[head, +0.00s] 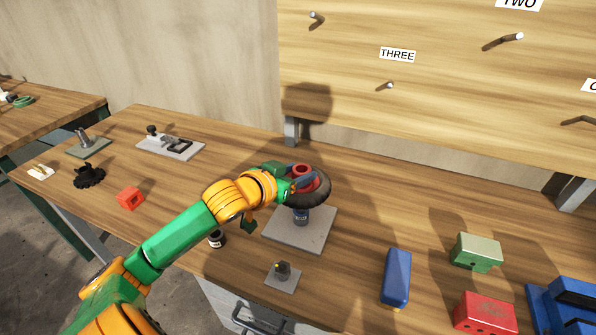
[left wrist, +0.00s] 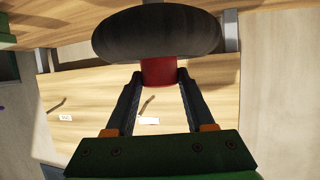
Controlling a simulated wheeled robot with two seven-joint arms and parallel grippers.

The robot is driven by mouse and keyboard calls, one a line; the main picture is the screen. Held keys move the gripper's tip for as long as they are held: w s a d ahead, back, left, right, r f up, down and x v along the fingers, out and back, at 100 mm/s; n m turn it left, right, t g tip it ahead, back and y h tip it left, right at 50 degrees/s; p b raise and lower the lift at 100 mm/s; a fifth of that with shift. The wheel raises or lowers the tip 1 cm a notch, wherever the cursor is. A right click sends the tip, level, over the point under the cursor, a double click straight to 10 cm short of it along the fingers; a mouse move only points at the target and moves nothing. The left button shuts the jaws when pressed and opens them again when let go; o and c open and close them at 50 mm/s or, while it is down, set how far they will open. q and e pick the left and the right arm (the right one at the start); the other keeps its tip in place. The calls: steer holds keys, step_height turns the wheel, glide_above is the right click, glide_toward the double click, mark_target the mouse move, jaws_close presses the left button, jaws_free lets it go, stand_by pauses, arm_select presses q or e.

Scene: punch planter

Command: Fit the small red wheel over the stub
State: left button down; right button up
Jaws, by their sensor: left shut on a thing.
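The small red wheel has a red hub (head: 304,172) and a dark tyre (head: 322,190). My left gripper (head: 298,183) is shut on the red hub, which shows between the fingertips in the left wrist view (left wrist: 159,72). The wheel is over the grey square plate (head: 312,236). My right gripper is not in view.
A small plate with a dark block (head: 282,273) and a dark jar (head: 217,239) stand near the front edge. A blue block (head: 396,276), green box (head: 476,252) and red box (head: 484,312) are to the right. A pegged wooden board (head: 440,70) rises behind.

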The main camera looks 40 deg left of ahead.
arm_select(q)
steer(key=shift+f+b, duration=2)
steer(key=shift+f, duration=1.15)
steer(key=shift+c, duration=1.5)
jaws_free()
steer(key=shift+o, duration=0.6)
steer(key=shift+s+d, duration=0.1)
steer(key=shift+f, duration=0.1)
steer(key=v, duration=0.7)
steer(key=shift+s, duration=0.1)
